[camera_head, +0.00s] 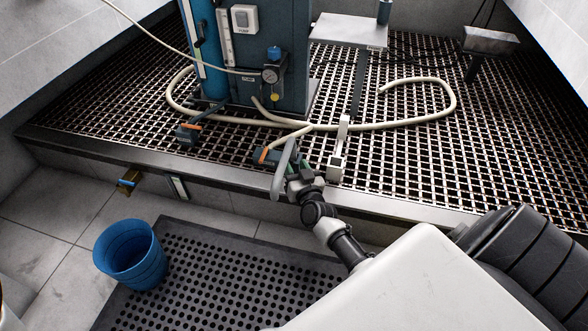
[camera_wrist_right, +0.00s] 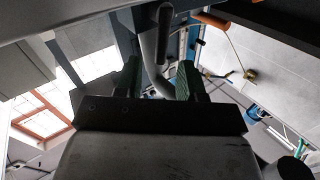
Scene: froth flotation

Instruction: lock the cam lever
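My right gripper (camera_head: 296,172) reaches up from the lower right to the front edge of the grating. In the wrist view its two green-padded fingers (camera_wrist_right: 158,80) stand apart, so it is open. A dark round-ended bar (camera_wrist_right: 165,40) and a curved grey piece show beyond and between the fingers; I cannot tell if they touch. A dark coupling with an orange part (camera_head: 264,156) sits on the grating just left of the gripper, at a pale hose end. An orange piece (camera_wrist_right: 210,20) shows upper right in the wrist view. I cannot clearly single out the cam lever. My left gripper is not in view.
A second coupling (camera_head: 188,134) lies farther left. The blue cabinet (camera_head: 285,60) with a gauge stands behind. A pale hose (camera_head: 420,119) loops over the grating (camera_head: 430,160). A pale post (camera_head: 338,160) stands right of the gripper.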

